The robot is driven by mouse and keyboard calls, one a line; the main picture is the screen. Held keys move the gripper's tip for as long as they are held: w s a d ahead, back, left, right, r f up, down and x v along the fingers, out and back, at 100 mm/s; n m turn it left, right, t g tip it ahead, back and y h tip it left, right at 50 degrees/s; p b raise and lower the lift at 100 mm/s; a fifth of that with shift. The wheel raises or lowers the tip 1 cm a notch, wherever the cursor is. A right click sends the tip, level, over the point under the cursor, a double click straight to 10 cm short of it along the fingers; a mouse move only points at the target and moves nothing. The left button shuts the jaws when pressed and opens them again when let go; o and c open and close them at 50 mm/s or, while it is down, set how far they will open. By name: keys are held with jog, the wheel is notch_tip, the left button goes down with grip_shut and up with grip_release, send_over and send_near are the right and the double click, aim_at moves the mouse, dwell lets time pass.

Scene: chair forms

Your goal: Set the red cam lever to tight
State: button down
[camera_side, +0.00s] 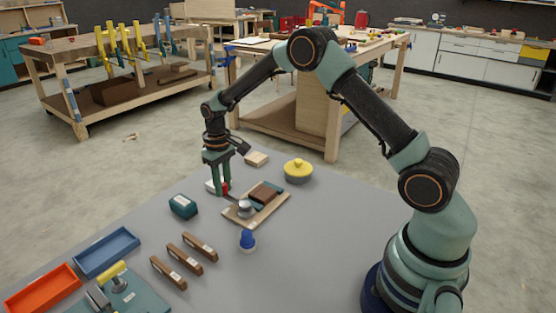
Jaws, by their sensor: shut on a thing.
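The red cam lever (225,187) shows as a small red end at the left edge of a wooden board fixture (270,211). My gripper (222,190) points down over it, with its fingers shut on the red end. The fingers hide part of the lever, and its exact angle is too small to tell. On the board are a brown block (263,192) and a round metal piece (244,207) near the lever. Any tight or loose marking cannot be made out.
A teal block (183,206) stands left of the fixture, and a blue knobbed piece (248,240) in front. A yellow-lidded pot (298,170) is behind right. Several brown bars (183,260), a blue tray (106,252) and an orange tray (42,290) lie front left.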

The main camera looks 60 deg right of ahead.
jog(key=shift+a, duration=0.15)
jog(key=a+n, duration=0.1)
jog(key=n, duration=0.1)
jog(key=a+n, duration=0.1)
jog(key=shift+s+a+r+n, duration=0.1)
jog(key=shift+s+a+n, duration=0.1)
jog(key=shift+n, duration=0.2)
jog(key=a+n, duration=0.1)
jog(key=s+a+n, duration=0.1)
jog(key=n, duration=0.1)
jog(key=shift+n, duration=0.3)
jog(key=s+n, duration=0.1)
jog(key=a+n, duration=0.1)
jog(key=n, duration=0.1)
jog(key=shift+s+a+n, duration=0.3)
jog(key=shift+s, duration=0.1)
jog(key=shift+s+a+n, duration=0.2)
jog(key=shift+s+n, duration=0.25)
jog(key=shift+n, duration=0.3)
jog(key=shift+s+a+n, duration=0.2)
jog(key=shift+s+n, duration=0.2)
jog(key=shift+n, duration=0.35)
jog(key=c, duration=0.7)
grip_release()
jog(key=shift+s, duration=0.1)
